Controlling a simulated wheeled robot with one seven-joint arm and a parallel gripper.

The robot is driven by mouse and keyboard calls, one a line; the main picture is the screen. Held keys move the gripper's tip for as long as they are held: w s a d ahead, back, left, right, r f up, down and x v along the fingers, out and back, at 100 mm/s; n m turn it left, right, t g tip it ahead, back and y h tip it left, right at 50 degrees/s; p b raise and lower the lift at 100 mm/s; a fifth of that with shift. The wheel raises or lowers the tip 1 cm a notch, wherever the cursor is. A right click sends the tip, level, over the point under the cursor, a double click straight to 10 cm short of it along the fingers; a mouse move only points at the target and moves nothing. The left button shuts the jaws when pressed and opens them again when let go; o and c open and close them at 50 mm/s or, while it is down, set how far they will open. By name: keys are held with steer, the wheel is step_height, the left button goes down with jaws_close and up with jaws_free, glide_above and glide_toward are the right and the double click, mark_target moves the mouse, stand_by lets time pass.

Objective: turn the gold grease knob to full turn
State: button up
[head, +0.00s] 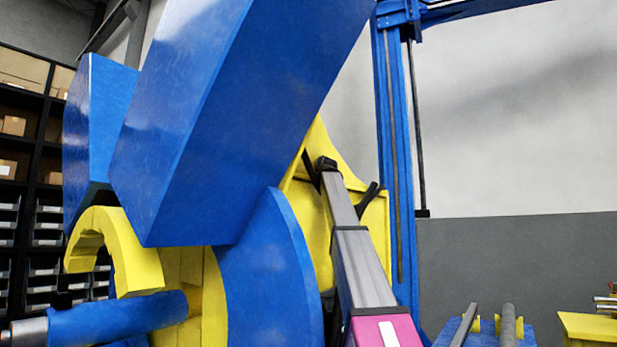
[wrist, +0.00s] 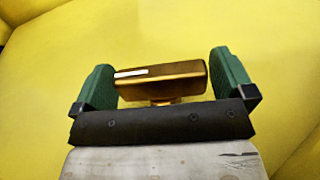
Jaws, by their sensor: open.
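The gold grease knob (wrist: 160,83) is a bar-shaped handle on a short stem, in the middle of the wrist view. It lies nearly level across the picture, and a white mark runs along the left part of its upper edge. My gripper (wrist: 163,74) is open, with one green finger to the left of the knob and one to the right. The dark gripper body hides the foot of the stem. In the head view the knob cannot be made out.
A yellow panel (wrist: 160,25) fills the background behind the knob. In the head view, large blue positioner arms (head: 230,120) and a blue disc (head: 265,275) stand left of my arm. A blue column (head: 395,170) rises behind it. Shelves (head: 35,215) stand far left.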

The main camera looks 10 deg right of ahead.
steer(key=v, duration=1)
steer(key=shift+s+d, duration=0.1)
steer(key=shift+s, duration=0.25)
steer(key=shift+c, duration=0.3)
